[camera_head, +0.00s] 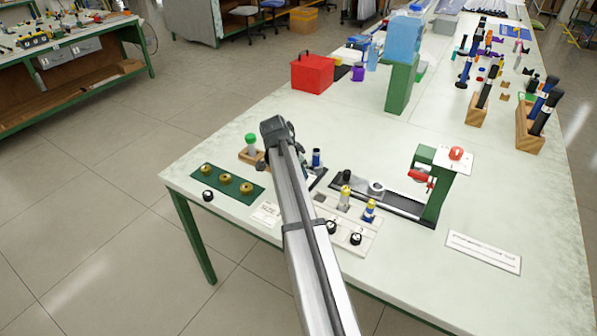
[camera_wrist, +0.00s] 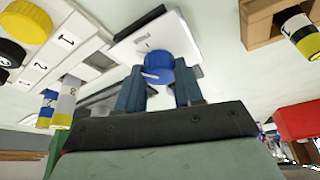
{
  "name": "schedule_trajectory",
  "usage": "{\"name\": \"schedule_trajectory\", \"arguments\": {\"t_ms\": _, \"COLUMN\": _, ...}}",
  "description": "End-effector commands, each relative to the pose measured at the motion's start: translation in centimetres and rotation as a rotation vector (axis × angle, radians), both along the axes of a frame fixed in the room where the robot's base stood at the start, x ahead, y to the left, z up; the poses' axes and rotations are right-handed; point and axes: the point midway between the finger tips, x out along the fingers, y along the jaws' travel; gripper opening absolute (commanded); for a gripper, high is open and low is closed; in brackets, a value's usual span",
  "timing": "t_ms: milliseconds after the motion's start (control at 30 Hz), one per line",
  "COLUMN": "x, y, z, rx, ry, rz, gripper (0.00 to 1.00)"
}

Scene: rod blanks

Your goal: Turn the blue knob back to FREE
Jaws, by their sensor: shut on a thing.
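The blue knob (camera_wrist: 158,67) sits on a white plate (camera_wrist: 180,37) in the wrist view. A small dark mark shows on the plate beside the knob, but I cannot read any FREE label. My gripper (camera_wrist: 158,82) has its two blue fingers on either side of the knob, shut on it. In the head view my arm reaches over the bench and hides most of the gripper, the knob and its plate.
A numbered white board (camera_head: 346,222) with yellow-and-blue capped rods stands close by. A green stand (camera_head: 436,190) with a red clamp is right of it. A green mat (camera_head: 212,180) with brass rings and a wooden block (camera_wrist: 275,20) flank the gripper. The front right bench is mostly clear.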

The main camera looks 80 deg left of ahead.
Motion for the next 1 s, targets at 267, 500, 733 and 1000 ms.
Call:
{"name": "schedule_trajectory", "arguments": {"t_ms": 267, "x": -0.15, "y": 0.41, "z": 0.02, "rx": 0.000, "ry": 0.001, "rz": -0.250, "gripper": 0.06}}
{"name": "schedule_trajectory", "arguments": {"t_ms": 500, "x": -0.15, "y": 0.47, "z": 0.02, "rx": -0.001, "ry": 0.002, "rz": -0.425, "gripper": 0.06}}
{"name": "schedule_trajectory", "arguments": {"t_ms": 733, "x": -0.15, "y": 0.46, "z": 0.01, "rx": 0.000, "ry": 0.003, "rz": -0.531, "gripper": 0.06}}
{"name": "schedule_trajectory", "arguments": {"t_ms": 1000, "x": -0.15, "y": 0.45, "z": -0.01, "rx": 0.001, "ry": 0.003, "rz": -0.581, "gripper": 0.06}}
